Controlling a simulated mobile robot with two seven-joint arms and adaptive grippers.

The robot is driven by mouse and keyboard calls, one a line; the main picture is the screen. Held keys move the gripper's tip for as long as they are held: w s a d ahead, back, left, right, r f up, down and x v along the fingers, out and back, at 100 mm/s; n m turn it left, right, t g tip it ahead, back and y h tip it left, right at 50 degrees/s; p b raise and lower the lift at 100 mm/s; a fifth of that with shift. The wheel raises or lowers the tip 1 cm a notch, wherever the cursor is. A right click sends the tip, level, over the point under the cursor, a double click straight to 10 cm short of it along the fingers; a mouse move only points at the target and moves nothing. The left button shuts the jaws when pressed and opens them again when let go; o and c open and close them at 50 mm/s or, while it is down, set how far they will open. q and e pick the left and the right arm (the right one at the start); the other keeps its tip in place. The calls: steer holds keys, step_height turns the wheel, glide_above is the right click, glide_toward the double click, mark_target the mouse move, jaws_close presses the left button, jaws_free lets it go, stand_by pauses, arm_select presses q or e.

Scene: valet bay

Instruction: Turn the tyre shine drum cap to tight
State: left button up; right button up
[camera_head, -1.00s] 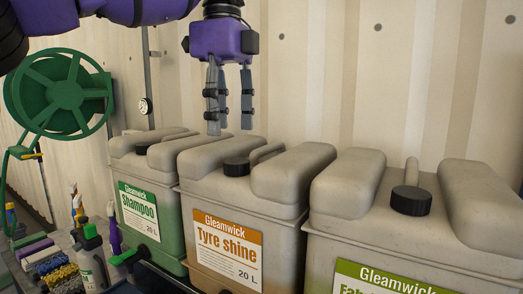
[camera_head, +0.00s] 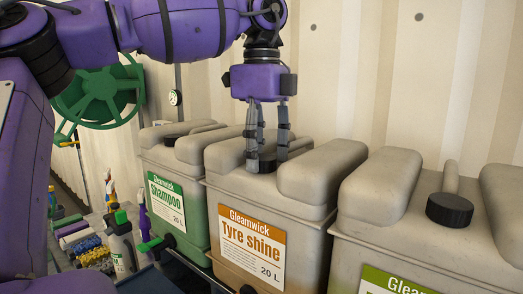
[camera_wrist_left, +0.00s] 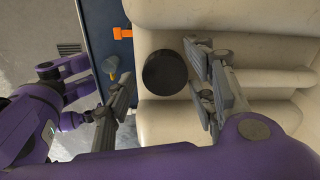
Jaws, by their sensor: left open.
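The tyre shine drum (camera_head: 325,185) is a beige canister with an orange "Tyre shine" label, in the middle of the head view. Its round black cap (camera_head: 266,166) sits on top between the moulded humps. My left gripper (camera_head: 267,158) points down over the cap, open, with fingertips at cap height on either side. In the left wrist view the cap (camera_wrist_left: 166,72) lies between the spread fingers, with a visible gap to the single finger; contact on the other side is unclear. Cap markings cannot be made out. My right gripper is not seen in the head view.
The shampoo drum (camera_head: 180,215) stands close on the left, and another beige drum (camera_head: 400,240) with a green label on the right. A green hose reel (camera_head: 100,95) hangs behind my arm. The wall is behind.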

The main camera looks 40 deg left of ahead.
arm_select(q)
steer(key=c, duration=1.1)
steer(key=shift+o, duration=0.2)
steer(key=shift+f, duration=0.1)
steer(key=shift+m, duration=0.4)
steer(key=m, duration=0.4)
steer(key=shift+a, duration=0.1)
steer(key=m, duration=0.4)
steer(key=shift+a+b, duration=0.1)
steer(key=shift+b, duration=0.3)
steer(key=m, duration=0.6)
steer(key=shift+w+m, duration=0.15)
steer(key=shift+m, duration=0.25)
steer(key=m, duration=0.5)
steer(key=shift+w+a+b, duration=0.1)
steer(key=shift+b, duration=0.3)
steer(key=shift+m, duration=0.8)
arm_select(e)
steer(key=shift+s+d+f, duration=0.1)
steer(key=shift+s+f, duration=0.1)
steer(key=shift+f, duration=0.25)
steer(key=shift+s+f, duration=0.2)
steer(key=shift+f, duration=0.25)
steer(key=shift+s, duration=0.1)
